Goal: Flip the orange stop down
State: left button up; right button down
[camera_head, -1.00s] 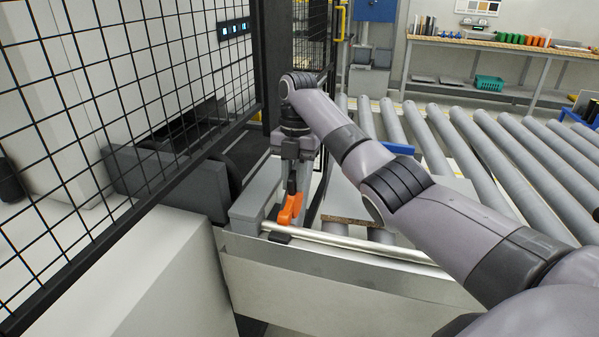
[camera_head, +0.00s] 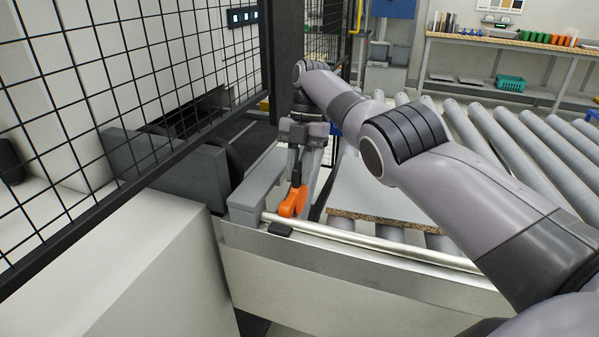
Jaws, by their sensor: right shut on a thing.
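The orange stop (camera_head: 293,203) stands tilted upward on the metal rail (camera_head: 350,236) at the near end of the conveyor, by a dark mount (camera_head: 281,227). My right gripper (camera_head: 296,178) reaches down over it from above and is shut on its upper part, which the fingers partly hide. My left gripper is not in view.
A board (camera_head: 385,198) with a raw chipboard edge lies on the rollers (camera_head: 490,150) behind the rail. A black mesh fence (camera_head: 95,110) stands close on the left. A grey block (camera_head: 253,190) lies just left of the stop. A workbench (camera_head: 505,43) is far back.

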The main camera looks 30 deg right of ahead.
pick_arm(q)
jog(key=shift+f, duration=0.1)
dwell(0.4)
pick_arm(e)
jog(key=c, duration=1.1)
grip_release()
jog(key=shift+d, duration=0.1)
